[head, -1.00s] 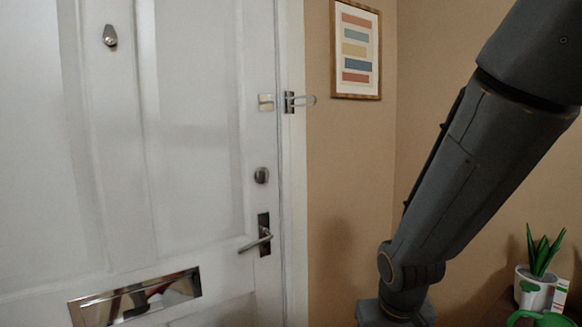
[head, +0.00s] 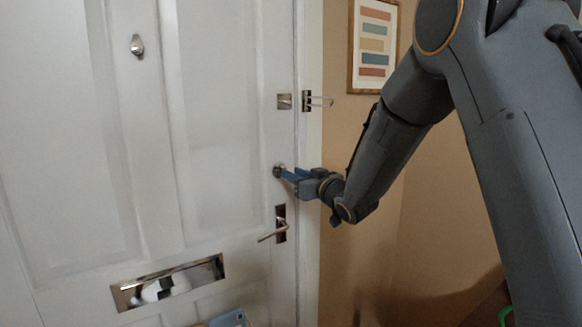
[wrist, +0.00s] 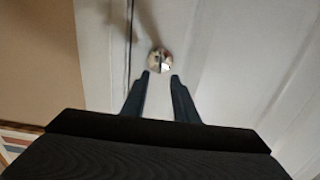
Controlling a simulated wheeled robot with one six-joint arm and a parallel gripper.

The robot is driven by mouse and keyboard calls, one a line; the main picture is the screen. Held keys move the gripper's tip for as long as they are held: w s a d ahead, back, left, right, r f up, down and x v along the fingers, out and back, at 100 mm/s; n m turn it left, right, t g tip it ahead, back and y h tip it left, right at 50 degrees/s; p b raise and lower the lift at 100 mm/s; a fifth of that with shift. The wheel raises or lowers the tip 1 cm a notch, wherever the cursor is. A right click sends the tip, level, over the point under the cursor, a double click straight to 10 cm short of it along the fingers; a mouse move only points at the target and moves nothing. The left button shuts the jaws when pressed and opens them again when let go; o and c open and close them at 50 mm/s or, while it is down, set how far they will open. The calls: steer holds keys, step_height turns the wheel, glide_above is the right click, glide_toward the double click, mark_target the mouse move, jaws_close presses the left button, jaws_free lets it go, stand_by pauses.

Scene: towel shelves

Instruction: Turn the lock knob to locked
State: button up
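The lock knob (head: 279,171) is a small round metal knob on the white door (head: 215,150), above the lever handle (head: 279,225). In the wrist view the knob (wrist: 159,60) lies just beyond my fingertips, centred between them. My gripper (head: 286,174) reaches to the knob from the right, its blue fingers partly covering it in the head view. In the wrist view my gripper (wrist: 160,76) is open with a gap between its two fingers. I cannot tell whether the fingertips touch the knob.
A latch with a metal loop (head: 307,101) sits at the door edge above the knob. A letter slot (head: 168,283) is lower on the door. A framed striped picture (head: 373,45) hangs on the tan wall at right.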

steer(key=p+x, duration=0.1)
steer(key=x, duration=0.4)
steer(key=shift+w+a+p, duration=0.15)
steer(key=shift+w+p, duration=0.05)
steer(key=shift+p, duration=0.15)
steer(key=c, duration=0.4)
jaws_close()
